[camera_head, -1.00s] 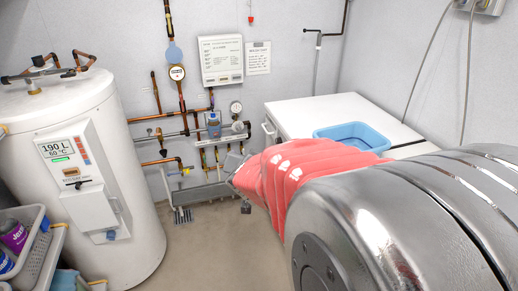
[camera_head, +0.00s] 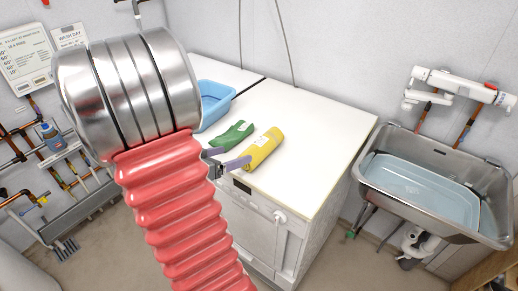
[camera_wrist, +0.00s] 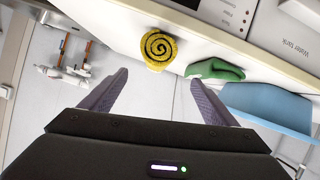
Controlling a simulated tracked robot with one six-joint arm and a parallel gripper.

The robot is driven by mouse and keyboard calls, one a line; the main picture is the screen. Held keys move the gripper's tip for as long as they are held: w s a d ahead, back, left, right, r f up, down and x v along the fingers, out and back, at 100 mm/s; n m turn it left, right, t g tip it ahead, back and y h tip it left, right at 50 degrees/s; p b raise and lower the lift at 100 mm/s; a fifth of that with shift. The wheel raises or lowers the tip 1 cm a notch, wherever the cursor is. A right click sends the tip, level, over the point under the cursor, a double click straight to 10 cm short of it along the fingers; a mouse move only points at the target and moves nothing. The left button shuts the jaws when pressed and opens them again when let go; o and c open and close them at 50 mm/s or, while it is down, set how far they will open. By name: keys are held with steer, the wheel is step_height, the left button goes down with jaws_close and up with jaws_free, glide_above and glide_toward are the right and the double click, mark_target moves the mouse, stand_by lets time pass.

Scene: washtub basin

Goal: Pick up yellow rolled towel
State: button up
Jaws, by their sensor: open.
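The yellow rolled towel (camera_head: 262,149) lies on the white worktop near its front edge, to the right of a green cloth-like item (camera_head: 232,135). In the wrist view the towel (camera_wrist: 158,48) shows its dark spiral end, just beyond and between my finger tips. My gripper (camera_head: 229,158) is open and empty, at the worktop's front edge by the near end of the towel. In the wrist view both purple fingers of my gripper (camera_wrist: 160,78) stand apart with a clear gap. My red ribbed arm hides part of the machine front.
A blue basin (camera_head: 214,98) stands behind the green item, which also shows close beside the towel in the wrist view (camera_wrist: 214,70). A metal sink (camera_head: 366,190) with a water-filled tub is at the right. The worktop's right side (camera_head: 315,125) is clear.

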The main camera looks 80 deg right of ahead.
mark_target(244, 152)
steer(key=shift+x, duration=4.35)
steer(key=x, duration=0.4)
steer(key=shift+s+a+f, duration=0.1)
steer(key=shift+s+f, duration=0.2)
steer(key=shift+s+d+f, duration=0.15)
steer(key=shift+d, duration=0.2)
steer(key=c, duration=1.2)
